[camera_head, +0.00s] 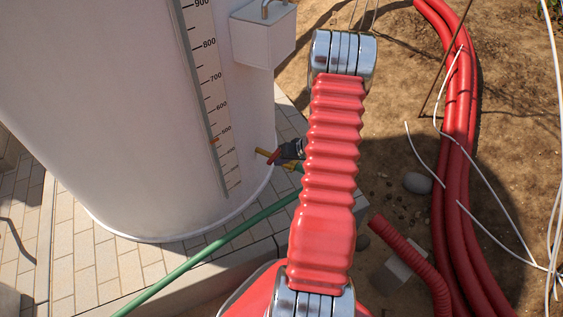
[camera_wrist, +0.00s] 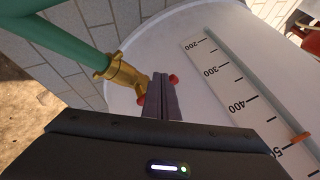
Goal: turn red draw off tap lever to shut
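The brass draw-off tap (camera_head: 262,152) sticks out low on the side of the white tank (camera_head: 130,110). In the wrist view the tap (camera_wrist: 124,72) is joined to a green hose (camera_wrist: 75,38). Its red lever (camera_head: 274,157) shows beside my gripper (camera_head: 287,151). In the wrist view, red lever parts show left (camera_wrist: 140,99) and right of my fingertips (camera_wrist: 163,76), which hide the middle. My fingers look closed together, with no lever visible between them. I cannot tell whether they touch the lever.
A level scale (camera_head: 212,95) runs down the tank, and a grey box (camera_head: 263,33) is fixed to its upper right. The green hose (camera_head: 215,246) crosses the paving in front. Red pipes (camera_head: 457,150) and loose white cables lie on soil at right.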

